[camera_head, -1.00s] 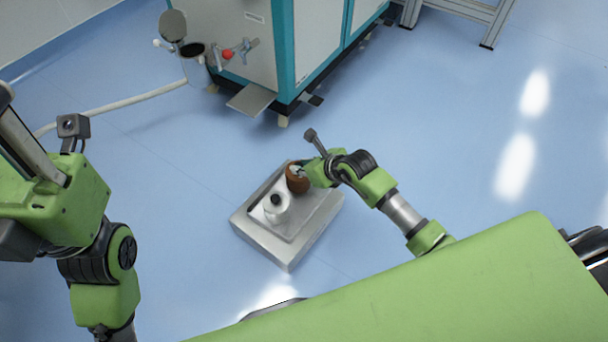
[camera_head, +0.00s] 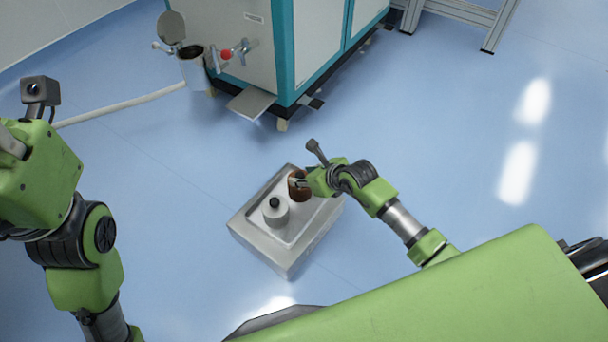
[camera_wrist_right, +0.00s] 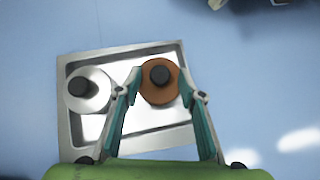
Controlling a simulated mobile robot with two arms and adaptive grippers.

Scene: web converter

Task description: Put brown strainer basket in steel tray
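The brown strainer basket (camera_head: 296,193), a round brown piece with a black knob, is at the far corner of the steel tray (camera_head: 262,248) on the floor. In the right wrist view the brown basket (camera_wrist_right: 150,96) lies over the tray (camera_wrist_right: 64,128) interior, its knob uncovered. My right gripper (camera_head: 302,183) is at the basket. In the wrist view its fingers (camera_wrist_right: 160,80) are spread, one on each side of the basket, with the knob free between them; finger contact with the rim is hard to tell. My left gripper is out of view; only its arm shows.
A light grey round piece with a black knob (camera_head: 276,214) stands in the tray, left of the brown basket; it also shows in the wrist view (camera_wrist_right: 88,90). A white and teal cabinet (camera_head: 240,45) with a metal pot (camera_head: 193,76) stands behind. The blue floor around is clear.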

